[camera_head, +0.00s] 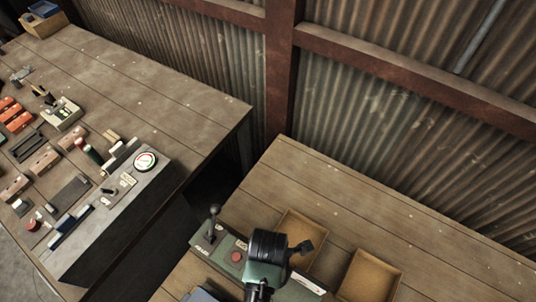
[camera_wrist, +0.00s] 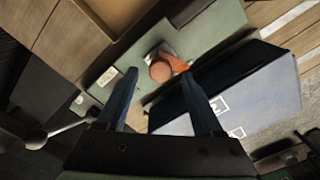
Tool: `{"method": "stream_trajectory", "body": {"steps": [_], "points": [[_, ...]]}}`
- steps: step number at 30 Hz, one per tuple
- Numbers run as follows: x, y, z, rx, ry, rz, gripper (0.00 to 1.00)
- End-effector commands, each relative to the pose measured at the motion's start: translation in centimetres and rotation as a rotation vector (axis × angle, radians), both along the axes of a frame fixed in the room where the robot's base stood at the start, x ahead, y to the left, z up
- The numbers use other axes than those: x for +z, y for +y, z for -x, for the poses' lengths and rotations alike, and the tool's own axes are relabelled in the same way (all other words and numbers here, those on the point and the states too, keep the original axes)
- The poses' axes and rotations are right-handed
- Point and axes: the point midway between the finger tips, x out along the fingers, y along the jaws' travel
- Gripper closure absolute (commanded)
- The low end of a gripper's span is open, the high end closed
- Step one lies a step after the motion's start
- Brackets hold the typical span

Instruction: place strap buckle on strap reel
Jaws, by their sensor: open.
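I cannot pick out a strap buckle or a strap reel with certainty in either view. My gripper (camera_wrist: 159,75) is open in the wrist view, with its two dark fingers apart and nothing seen held between them. In the head view the red button (camera_head: 235,256) is on the green panel (camera_head: 222,243), left of my dark wrist. My fingers are hidden there.
A lever (camera_head: 213,222) stands at the panel's left end. Two shallow trays, one behind my wrist (camera_head: 291,216) and one to its right (camera_head: 386,260), are on the right bench (camera_head: 440,245). A blue box (camera_wrist: 250,88) lies beside the panel. The left bench (camera_head: 150,85) holds many small items.

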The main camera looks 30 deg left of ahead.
Motion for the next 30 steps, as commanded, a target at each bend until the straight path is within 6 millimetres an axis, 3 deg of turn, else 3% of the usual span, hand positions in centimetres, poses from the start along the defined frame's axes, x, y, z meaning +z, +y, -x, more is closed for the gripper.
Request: {"method": "stream_trajectory", "body": {"steps": [6,12,18,26,29,30], "points": [[4.7,0.0,-0.1,0.000,-0.006,-0.002,0.32],[8.2,0.0,-0.1,0.000,-0.004,-0.001,0.32],[9.7,0.0,0.0,0.000,0.000,0.000,0.32],[9.9,0.0,-0.2,-0.006,-0.006,-0.002,0.32],[11.1,0.3,-2.3,-0.079,-0.081,-0.029,0.32],[12.2,0.5,-3.9,-0.138,-0.141,-0.055,0.32]]}}
